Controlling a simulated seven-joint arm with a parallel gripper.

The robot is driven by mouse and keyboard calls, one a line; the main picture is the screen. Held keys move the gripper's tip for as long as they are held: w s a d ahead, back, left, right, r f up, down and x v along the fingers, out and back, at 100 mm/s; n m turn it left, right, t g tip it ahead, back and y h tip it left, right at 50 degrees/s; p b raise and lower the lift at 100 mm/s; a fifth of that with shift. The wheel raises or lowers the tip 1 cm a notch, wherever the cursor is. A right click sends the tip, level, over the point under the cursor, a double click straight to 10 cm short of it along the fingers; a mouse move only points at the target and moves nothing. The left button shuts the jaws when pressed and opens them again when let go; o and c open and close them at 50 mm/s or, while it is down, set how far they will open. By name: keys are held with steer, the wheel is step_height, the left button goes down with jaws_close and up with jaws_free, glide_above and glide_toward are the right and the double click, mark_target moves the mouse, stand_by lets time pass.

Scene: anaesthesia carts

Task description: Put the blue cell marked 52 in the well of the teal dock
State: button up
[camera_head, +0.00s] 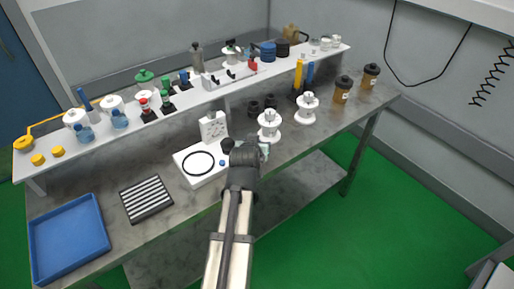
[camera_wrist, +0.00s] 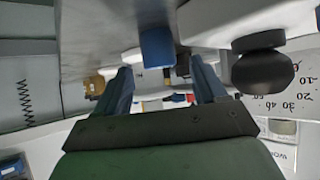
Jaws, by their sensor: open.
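My gripper (camera_wrist: 163,82) is open, with its two blue-grey fingers apart in the wrist view and nothing gripped. A plain blue block (camera_wrist: 157,47) shows between and beyond the fingertips, at the grey bench surface. I see no number on it, so I cannot tell if it is the cell marked 52. A small blue piece (camera_head: 222,162) shows at that device's right side. I cannot make out the teal dock or its well.
The white device (camera_head: 190,179) has a black ring and an upright dial panel (camera_head: 213,127). White spools (camera_head: 269,122) stand close behind my gripper. A striped black rack (camera_head: 146,200) and a blue tray (camera_head: 45,228) lie left. A crowded shelf (camera_head: 180,104) runs behind.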

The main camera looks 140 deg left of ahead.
steer(key=shift+x, duration=0.95)
steer(key=shift+c, duration=0.3)
steer(key=c, duration=1.2)
step_height(320, 180, up, 10)
